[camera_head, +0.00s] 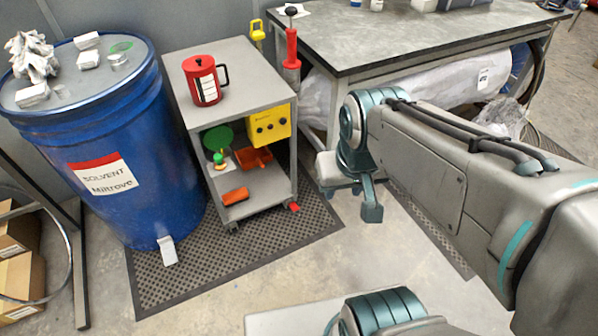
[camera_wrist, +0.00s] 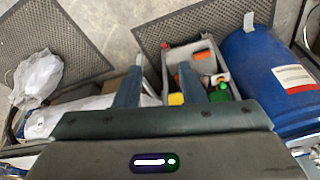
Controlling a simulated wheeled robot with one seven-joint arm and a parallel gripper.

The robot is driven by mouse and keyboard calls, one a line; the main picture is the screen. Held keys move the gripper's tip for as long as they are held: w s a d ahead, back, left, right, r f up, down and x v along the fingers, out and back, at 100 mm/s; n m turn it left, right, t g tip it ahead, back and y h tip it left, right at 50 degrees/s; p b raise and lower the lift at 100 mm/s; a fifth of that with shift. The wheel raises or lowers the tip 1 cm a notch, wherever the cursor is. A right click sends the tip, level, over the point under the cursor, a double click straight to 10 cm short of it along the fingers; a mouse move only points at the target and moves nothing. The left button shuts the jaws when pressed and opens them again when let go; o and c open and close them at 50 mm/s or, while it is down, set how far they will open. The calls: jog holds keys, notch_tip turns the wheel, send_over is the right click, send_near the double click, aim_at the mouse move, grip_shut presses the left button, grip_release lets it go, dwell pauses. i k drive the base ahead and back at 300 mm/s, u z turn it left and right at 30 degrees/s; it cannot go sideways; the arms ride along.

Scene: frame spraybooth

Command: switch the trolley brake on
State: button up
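The trolley (camera_head: 243,84) is a small grey two-shelf cart on a black mat. A small red tab (camera_head: 293,206), which looks like the brake pedal, sticks out low at its front right corner. A small red spot (camera_wrist: 165,45) by the trolley (camera_wrist: 178,58) in the wrist view looks like the same tab. My gripper (camera_head: 350,200) is to the right of the trolley and apart from it. In the wrist view my gripper (camera_wrist: 161,63) has its two fingers spread with nothing held. Whether the tab is up or down is too small to tell.
A red jug (camera_head: 202,82) stands on the trolley's top; a yellow box (camera_head: 270,124) and orange items sit below. A blue solvent drum (camera_head: 125,150) stands to the left. A grey workbench (camera_head: 390,35) is behind my arm. The front floor (camera_head: 265,265) is clear.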

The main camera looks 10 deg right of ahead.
aim_at(293, 206)
jog(key=u, duration=0.1)
jog(key=i, duration=0.95)
jog(key=z, duration=0.15)
